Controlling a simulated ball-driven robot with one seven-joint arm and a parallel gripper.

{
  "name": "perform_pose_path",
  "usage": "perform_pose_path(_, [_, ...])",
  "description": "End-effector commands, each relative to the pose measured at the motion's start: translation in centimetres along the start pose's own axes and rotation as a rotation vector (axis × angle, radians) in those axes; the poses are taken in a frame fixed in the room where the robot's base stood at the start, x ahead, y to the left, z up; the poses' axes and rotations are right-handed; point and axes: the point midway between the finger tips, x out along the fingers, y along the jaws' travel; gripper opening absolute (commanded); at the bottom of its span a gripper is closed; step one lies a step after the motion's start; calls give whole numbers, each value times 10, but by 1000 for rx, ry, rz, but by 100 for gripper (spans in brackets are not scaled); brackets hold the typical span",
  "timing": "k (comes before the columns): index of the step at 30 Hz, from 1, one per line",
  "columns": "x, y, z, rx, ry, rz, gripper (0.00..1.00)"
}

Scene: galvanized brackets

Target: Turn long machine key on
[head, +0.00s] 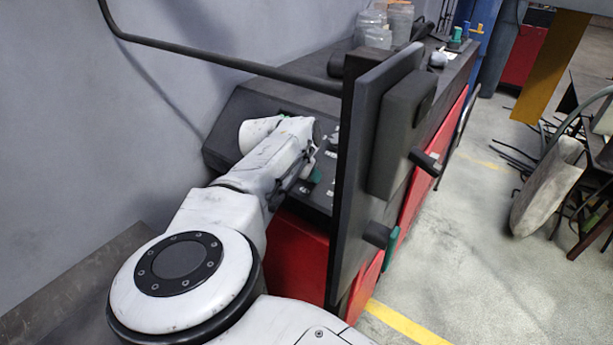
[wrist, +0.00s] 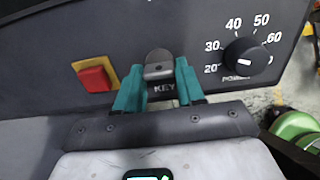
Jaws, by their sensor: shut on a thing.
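The machine key (wrist: 158,63) is a small grey piece with a rounded top on the dark control panel (wrist: 130,28), above a label reading KEY in the wrist view. My gripper (wrist: 159,76) has teal fingers on both sides of the key and is shut on it. In the head view my gripper (head: 312,174) reaches the panel of the long black and red machine (head: 300,252). The key itself is hidden there by my arm. I cannot tell from the marks which position the key is in.
A red square switch (wrist: 97,75) on a yellow base sits left of the key, and a black POWER dial (wrist: 245,57) sits right. A tall dark plate (head: 352,170) with handles stands right of my arm. A dark bent bar (head: 220,60) crosses above. Clear containers (head: 398,22) stand behind.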

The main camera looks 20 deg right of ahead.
Motion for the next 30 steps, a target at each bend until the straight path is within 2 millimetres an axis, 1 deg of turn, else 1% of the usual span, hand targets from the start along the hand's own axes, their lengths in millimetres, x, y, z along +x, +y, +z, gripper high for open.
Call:
perform_pose_path(16, [0, 1, -2, 21, 3, 1, 8])
perform_pose_path(17, [0, 1, -1, 21, 3, 1, 41])
perform_pose_path(24, [0, 0, -1, 21, 1, 1, 64])
perform_pose_path(30, [0, 0, 0, 20, 1, 0, 64])
